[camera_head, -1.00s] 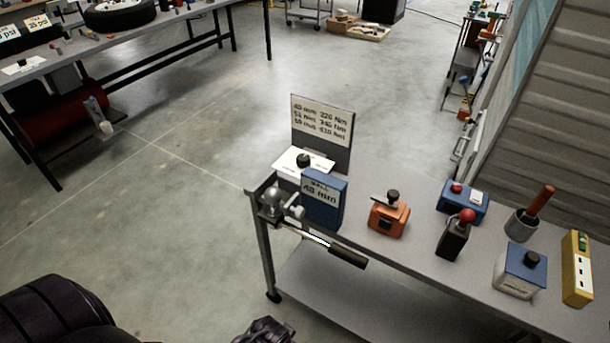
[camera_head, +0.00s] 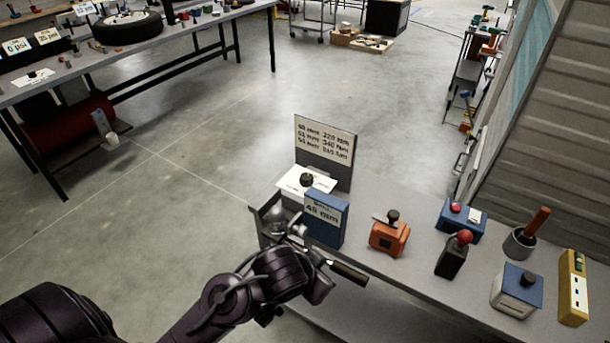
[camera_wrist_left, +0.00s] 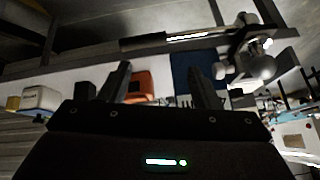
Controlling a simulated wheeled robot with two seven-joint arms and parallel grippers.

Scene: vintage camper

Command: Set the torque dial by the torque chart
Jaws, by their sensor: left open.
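The torque chart (camera_head: 325,139) stands upright at the back of the bench's left end, with rows of mm and Nm values. Below it a black knob (camera_head: 307,179) sits on a white plate (camera_head: 291,182); its setting is too small to read. A blue box (camera_head: 325,222) reads "48 mm" and stands in front. A metal hitch ball (camera_head: 277,219) and a wrench with a dark handle (camera_head: 349,273) are at the front edge. My left gripper (camera_wrist_left: 160,80) is open and empty, close to the wrench and front edge. My right gripper is out of view.
To the right on the bench stand an orange box (camera_head: 389,238), a black lever box (camera_head: 453,257), a blue box with red button (camera_head: 460,219), a cup (camera_head: 519,243), a white-blue box (camera_head: 517,290) and a yellow strip (camera_head: 573,289).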

